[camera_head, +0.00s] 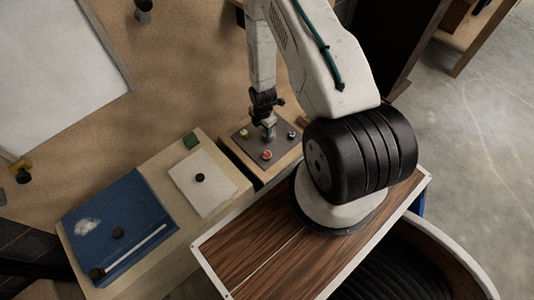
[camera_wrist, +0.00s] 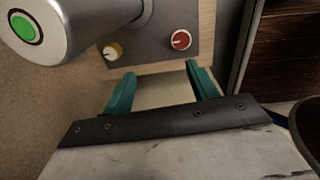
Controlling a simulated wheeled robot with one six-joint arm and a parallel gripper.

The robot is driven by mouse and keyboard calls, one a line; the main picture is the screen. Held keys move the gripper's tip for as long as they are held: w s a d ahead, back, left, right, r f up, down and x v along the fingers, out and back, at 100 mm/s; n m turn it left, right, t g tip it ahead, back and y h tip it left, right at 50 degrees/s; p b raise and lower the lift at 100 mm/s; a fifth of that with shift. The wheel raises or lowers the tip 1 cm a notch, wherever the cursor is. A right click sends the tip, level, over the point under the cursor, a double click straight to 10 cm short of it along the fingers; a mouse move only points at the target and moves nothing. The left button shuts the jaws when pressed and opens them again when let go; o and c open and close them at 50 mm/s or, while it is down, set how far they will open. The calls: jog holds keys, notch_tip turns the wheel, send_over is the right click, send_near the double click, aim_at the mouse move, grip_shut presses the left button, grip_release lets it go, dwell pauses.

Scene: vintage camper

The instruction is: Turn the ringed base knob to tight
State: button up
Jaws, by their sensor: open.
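A dark knob panel (camera_head: 255,149) on a wooden base lies under my gripper (camera_head: 268,133). A red knob (camera_head: 267,155) sits near its front, a yellow knob (camera_head: 244,133) at its left and a pale bluish knob (camera_head: 292,134) at its right. The wrist view shows the yellow knob (camera_wrist: 113,50) and the red knob (camera_wrist: 181,40), which has a pale mark. Part of the panel is hidden.
Left of the panel are a pale plate (camera_head: 205,185) with a black knob and a blue board (camera_head: 110,220) with a white rod. A wood-topped surface (camera_head: 245,250) is in front. Bare floor lies at the right.

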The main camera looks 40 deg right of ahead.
jog(key=n, duration=0.2)
send_over(267, 154)
jog(key=f, duration=0.7)
jog(key=shift+s+f, duration=0.25)
jog(key=shift+f, duration=0.1)
jog(key=shift+s+f, duration=0.1)
jog(key=shift+f, duration=0.3)
jog(key=f, duration=0.7)
jog(key=shift+w, duration=0.25)
jog(key=shift+c, duration=0.4)
jog(key=c, duration=0.9)
